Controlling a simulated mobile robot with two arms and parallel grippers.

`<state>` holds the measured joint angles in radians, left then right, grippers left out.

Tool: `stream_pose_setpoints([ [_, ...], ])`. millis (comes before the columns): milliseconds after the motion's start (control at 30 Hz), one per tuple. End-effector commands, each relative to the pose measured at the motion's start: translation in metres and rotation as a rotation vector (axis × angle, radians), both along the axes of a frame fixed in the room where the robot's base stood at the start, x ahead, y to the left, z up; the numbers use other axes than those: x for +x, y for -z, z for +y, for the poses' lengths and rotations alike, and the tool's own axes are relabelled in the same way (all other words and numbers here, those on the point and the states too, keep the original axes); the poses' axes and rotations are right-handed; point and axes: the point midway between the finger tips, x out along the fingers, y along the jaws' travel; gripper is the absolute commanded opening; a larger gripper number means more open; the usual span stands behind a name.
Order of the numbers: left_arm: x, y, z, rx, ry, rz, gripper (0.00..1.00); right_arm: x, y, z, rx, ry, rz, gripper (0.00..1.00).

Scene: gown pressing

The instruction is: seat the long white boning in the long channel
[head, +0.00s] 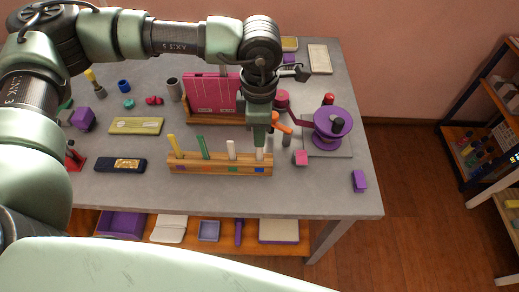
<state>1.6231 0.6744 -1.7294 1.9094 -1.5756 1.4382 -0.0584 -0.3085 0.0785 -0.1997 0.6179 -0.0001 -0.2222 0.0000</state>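A wooden rack (200,168) stands on the grey table and holds upright strips. From left they are a yellow strip (172,145), a green strip (203,147), a white strip (231,149) and another pale strip (260,154). I cannot tell which white one is the long boning. My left gripper (258,140) points down right over the pale strip at the rack's right end. Its fingers look close together, but whether they grip the strip is unclear. A pink panel (209,92) stands upright in a wooden holder behind the rack. My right gripper is not in view.
A purple reel (334,126) on a grey plate stands right of the rack. A pink-topped block (301,158) and a purple block (359,181) lie nearby. A dark case (114,165) and a yellow-green plate (136,126) lie left. The front table strip is clear.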

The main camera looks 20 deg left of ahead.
Motion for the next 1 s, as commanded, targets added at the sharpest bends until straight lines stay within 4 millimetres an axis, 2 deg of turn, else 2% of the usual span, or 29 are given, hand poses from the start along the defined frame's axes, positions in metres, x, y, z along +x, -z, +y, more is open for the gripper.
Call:
stream_pose_setpoints([
  [567,0.0,-0.001,0.0,0.0,0.0,0.0,0.0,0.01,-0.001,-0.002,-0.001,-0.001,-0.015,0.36],
  [1000,0.0,-0.02,0.0,-0.001,0.0,0.0,0.0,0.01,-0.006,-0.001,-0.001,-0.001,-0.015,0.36],
])
